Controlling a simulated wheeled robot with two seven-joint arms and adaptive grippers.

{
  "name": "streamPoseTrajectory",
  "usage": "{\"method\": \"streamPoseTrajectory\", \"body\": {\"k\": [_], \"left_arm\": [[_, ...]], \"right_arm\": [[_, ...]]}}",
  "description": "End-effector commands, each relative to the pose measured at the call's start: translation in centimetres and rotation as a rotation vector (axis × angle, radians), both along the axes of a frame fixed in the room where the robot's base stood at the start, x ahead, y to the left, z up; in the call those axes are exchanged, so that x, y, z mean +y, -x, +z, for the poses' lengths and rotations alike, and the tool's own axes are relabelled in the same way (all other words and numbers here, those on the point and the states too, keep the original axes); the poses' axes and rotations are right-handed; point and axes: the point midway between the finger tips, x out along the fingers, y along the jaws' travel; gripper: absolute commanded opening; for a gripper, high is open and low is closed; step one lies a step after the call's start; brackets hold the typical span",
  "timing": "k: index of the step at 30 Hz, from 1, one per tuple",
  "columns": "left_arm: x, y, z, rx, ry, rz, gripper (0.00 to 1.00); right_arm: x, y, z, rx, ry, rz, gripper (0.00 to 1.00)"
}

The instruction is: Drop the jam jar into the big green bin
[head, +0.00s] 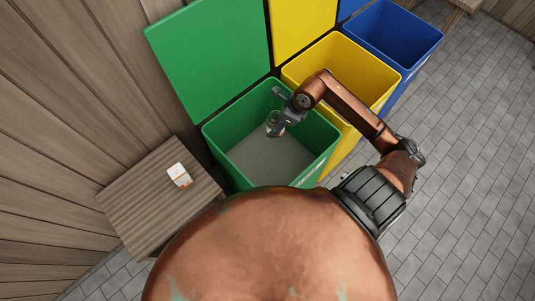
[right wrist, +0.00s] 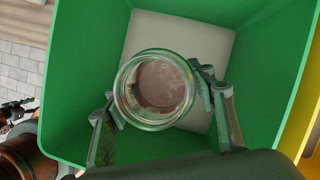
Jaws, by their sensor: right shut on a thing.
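The jam jar (right wrist: 158,88) is a clear glass jar with reddish-brown contents, seen from above in the right wrist view. In the head view the jar (head: 272,122) hangs over the opening of the big green bin (head: 325,146). My right gripper (head: 279,124) is shut on the jar. Its two fingers sit on either side of the jar in the right wrist view (right wrist: 162,102). The green bin's lid (head: 208,58) stands open, and its grey floor shows bare below the jar.
A yellow bin (head: 375,75) and a blue bin (head: 400,40) stand open to the right of the green one. A small wooden table (head: 150,205) at the left bears a white and orange carton (head: 179,175). A wooden wall runs along the left.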

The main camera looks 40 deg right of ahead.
Motion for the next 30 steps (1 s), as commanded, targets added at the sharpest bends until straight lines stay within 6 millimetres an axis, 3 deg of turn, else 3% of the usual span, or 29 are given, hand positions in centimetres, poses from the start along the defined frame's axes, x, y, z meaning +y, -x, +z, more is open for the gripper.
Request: {"method": "streamPoseTrajectory", "body": {"k": [6, 18, 29, 30], "left_arm": [[0.0, 1.5, -0.8, 0.020, 0.000, 0.002, 0.57], [-0.2, 2.0, -3.6, 0.031, 0.002, 0.001, 0.57], [-0.2, 1.8, -3.8, 0.028, 0.003, 0.001, 0.57], [-0.2, 1.8, -3.8, 0.028, 0.003, 0.001, 0.57]], "right_arm": [[-0.2, 0.1, -1.2, 0.001, -0.002, -0.019, 0.21], [-0.2, 0.1, -5.6, 0.002, -0.003, -0.015, 0.21], [-0.2, 0.1, -6.0, 0.000, 0.000, -0.014, 0.21], [-0.2, 0.1, -6.0, 0.000, 0.000, -0.014, 0.52]]}}
